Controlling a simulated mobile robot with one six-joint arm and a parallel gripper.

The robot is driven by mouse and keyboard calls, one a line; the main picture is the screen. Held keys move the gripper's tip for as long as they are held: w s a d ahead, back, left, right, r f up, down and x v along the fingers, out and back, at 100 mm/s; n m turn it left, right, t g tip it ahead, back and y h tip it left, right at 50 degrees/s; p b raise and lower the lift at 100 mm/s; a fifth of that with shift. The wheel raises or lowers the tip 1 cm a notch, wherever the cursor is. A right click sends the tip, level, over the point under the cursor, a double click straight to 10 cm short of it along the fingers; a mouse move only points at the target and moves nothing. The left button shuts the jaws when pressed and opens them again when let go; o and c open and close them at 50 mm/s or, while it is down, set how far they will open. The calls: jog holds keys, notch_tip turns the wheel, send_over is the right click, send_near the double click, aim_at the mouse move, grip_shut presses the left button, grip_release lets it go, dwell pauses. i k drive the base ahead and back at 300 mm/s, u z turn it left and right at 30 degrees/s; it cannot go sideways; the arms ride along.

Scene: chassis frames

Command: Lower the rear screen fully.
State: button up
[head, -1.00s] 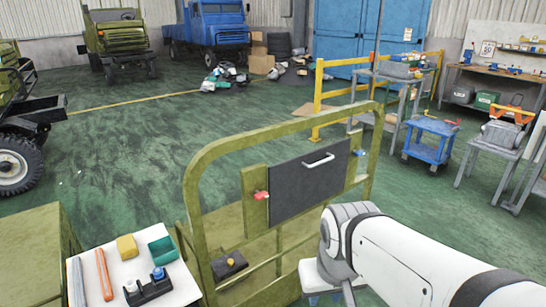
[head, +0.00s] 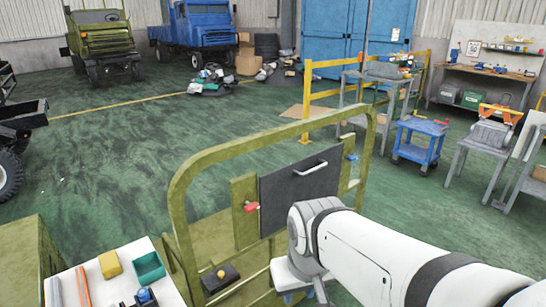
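The rear screen is a dark grey panel (head: 290,188) with a white bar handle (head: 310,168). It sits upright between two olive posts inside an olive tubular frame (head: 205,160), with open space below it. A red knob (head: 251,206) is on the left post, and a small blue part (head: 352,157) is on the right post. My white arm comes in from the lower right and covers the panel's lower right corner. My gripper is not clearly visible; only a white and blue part near the bottom edge shows below the arm's joint.
A white tray (head: 112,291) at lower left holds a yellow block (head: 110,264), a green bin (head: 149,268) and rods. A black box with a yellow knob (head: 221,277) sits low inside the frame. A blue cart (head: 419,143) and grey tables stand at right. Floor beyond the frame is open.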

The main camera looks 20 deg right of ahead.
aim_at(316, 176)
jog(key=i, duration=1.25)
jog(key=u, duration=0.05)
